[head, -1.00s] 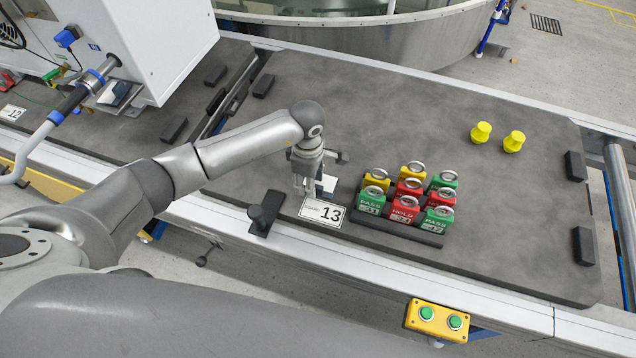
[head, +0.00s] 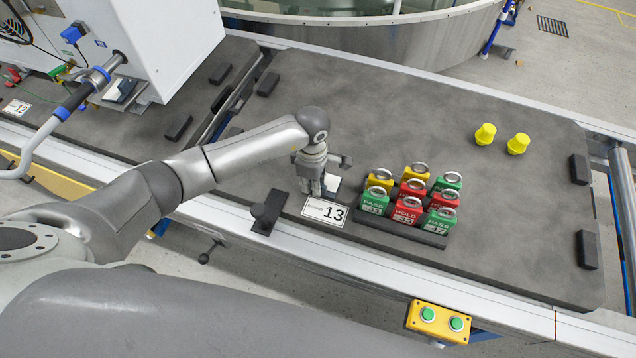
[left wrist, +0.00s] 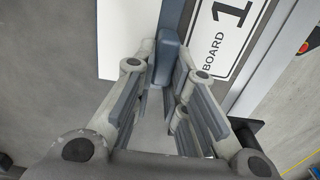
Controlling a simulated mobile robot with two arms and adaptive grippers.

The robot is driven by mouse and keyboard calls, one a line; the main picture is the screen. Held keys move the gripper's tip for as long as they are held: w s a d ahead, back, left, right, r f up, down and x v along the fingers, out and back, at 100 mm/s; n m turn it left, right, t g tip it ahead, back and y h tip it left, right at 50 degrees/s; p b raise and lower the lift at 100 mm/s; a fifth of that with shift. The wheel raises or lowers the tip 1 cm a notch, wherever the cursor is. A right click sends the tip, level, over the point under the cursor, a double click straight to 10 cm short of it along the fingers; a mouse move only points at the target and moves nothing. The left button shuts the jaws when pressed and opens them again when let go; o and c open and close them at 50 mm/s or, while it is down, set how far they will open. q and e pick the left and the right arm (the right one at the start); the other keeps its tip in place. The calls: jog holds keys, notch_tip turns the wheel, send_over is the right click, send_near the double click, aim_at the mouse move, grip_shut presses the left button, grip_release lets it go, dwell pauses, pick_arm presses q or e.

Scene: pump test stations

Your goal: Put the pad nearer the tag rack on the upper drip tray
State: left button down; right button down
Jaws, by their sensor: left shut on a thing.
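My left gripper (head: 313,190) is low over the grey bench, behind the board 13 label (head: 325,211) and left of the tag rack (head: 400,231). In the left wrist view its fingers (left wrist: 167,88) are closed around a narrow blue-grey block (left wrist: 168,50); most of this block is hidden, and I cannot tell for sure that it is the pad. A flat white piece (head: 333,183) lies beside the fingers; it also shows in the left wrist view (left wrist: 122,40). The rack holds several green, red and yellow tags. I cannot make out a drip tray. My right gripper is out of view.
A dark plate with a knob (head: 266,212) sits left of the label. Two yellow pieces (head: 485,134) stand at the back right. Dark blocks (head: 586,248) line the bench edges. A white cabinet (head: 165,50) stands at back left. The bench right of the rack is clear.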

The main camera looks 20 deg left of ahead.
pick_arm(q)
jog(key=shift+r, duration=0.1)
jog(key=shift+r, duration=0.55)
jog(key=s+d+r+b, duration=0.2)
jog(key=s+d+r, duration=0.2)
jog(key=s+r, duration=0.85)
jog(key=a+r+m+p, duration=0.1)
jog(key=a+r+m, duration=0.2)
jog(key=r+m, duration=0.2)
jog(key=a+r+m+p, duration=0.1)
jog(key=a+r+m, duration=0.3)
jog(key=m, duration=0.8)
jog(key=shift+r+m+p, duration=0.3)
jog(key=shift+r, duration=0.6)
